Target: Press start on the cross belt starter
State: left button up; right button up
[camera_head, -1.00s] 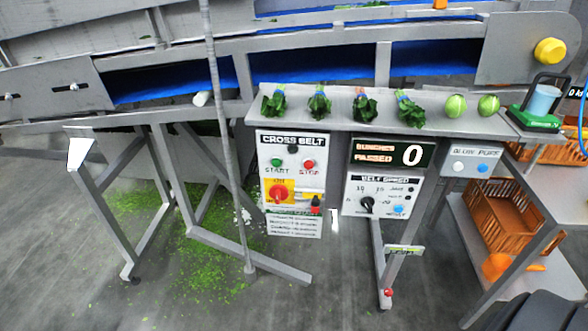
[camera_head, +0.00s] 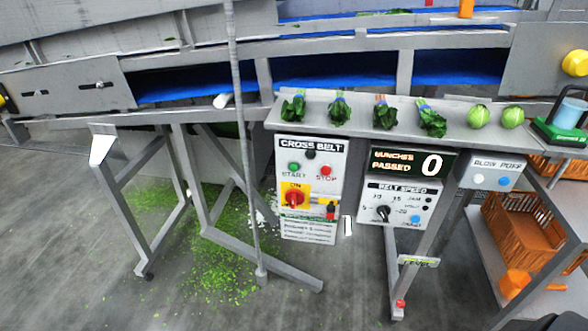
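The cross belt starter (camera_head: 328,157) is a white panel headed "CROSS BELT", below the shelf, near the middle of the view. Its green START button (camera_head: 293,167) is at the left and its red STOP button (camera_head: 325,171) at the right. A black round part (camera_head: 310,154) sits between and above them. Below is a red rotary switch (camera_head: 294,198) on a yellow plate marked ON, with a small red and black item (camera_head: 331,209) beside it. Neither of my grippers shows in the view.
A grey shelf (camera_head: 455,127) above the panel carries several leafy bunches and two round green heads. A counter display (camera_head: 413,163) reads 0, above a belt speed panel (camera_head: 372,208). A thin grey pole (camera_head: 243,150) stands left of the starter. Orange crates (camera_head: 520,230) stand at right.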

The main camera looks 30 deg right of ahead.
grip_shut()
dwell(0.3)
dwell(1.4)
